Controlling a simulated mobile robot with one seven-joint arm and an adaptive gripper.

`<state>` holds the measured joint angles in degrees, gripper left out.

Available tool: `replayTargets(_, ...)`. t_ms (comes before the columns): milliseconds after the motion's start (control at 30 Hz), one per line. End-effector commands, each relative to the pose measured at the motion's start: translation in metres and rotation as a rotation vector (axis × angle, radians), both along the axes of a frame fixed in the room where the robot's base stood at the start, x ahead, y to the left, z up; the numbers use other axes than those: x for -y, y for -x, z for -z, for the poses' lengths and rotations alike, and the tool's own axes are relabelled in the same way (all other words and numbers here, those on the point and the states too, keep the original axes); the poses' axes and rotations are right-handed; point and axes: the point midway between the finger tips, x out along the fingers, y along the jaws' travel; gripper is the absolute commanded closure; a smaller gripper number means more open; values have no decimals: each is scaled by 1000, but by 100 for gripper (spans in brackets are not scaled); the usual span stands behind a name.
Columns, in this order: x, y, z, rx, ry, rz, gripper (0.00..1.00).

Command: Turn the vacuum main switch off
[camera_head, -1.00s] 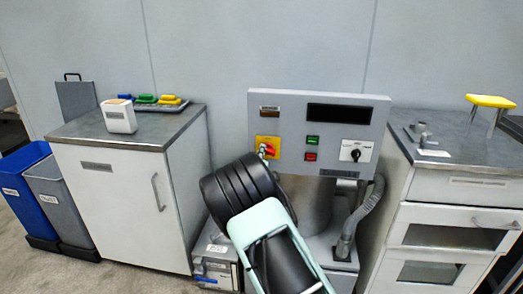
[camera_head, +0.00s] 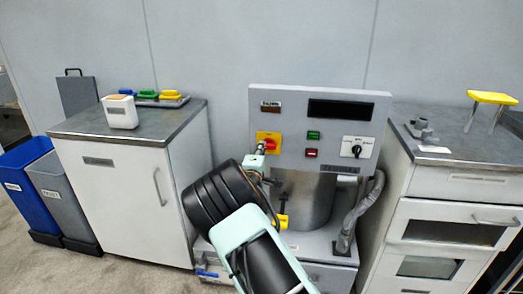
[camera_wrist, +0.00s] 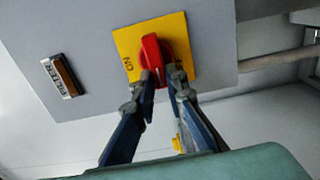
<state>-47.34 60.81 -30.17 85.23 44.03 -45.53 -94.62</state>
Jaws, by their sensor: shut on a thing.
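The main switch is a red rotary knob (camera_head: 270,144) on a yellow plate (camera_head: 262,136), at the left of the grey control panel (camera_head: 345,97). In the wrist view the red knob (camera_wrist: 152,53) sits on the yellow plate (camera_wrist: 179,24), with "ON" lettering at the plate's left. My gripper (camera_wrist: 158,72) has its two fingers on either side of the knob's lower end and is shut on it. In the head view my gripper (camera_head: 262,148) reaches the switch from below, and my arm hides part of the machine.
The panel also has a black rotary knob (camera_head: 357,150), a green button (camera_head: 313,135), a red button (camera_head: 311,153) and a dark display (camera_head: 341,109). A grey hose (camera_head: 362,214) hangs at the right. Cabinets stand on both sides, the left one (camera_head: 120,190) close to my arm.

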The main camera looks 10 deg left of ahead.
Motion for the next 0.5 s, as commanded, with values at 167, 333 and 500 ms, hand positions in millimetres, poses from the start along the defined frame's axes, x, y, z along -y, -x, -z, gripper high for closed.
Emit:
replayTargets(167, 1, 0, 1, -2, 4, 0, 85)
replayTargets(333, 1, 0, 1, -1, 2, 0, 70)
replayTargets(500, 0, 0, 1, -1, 1, 0, 70)
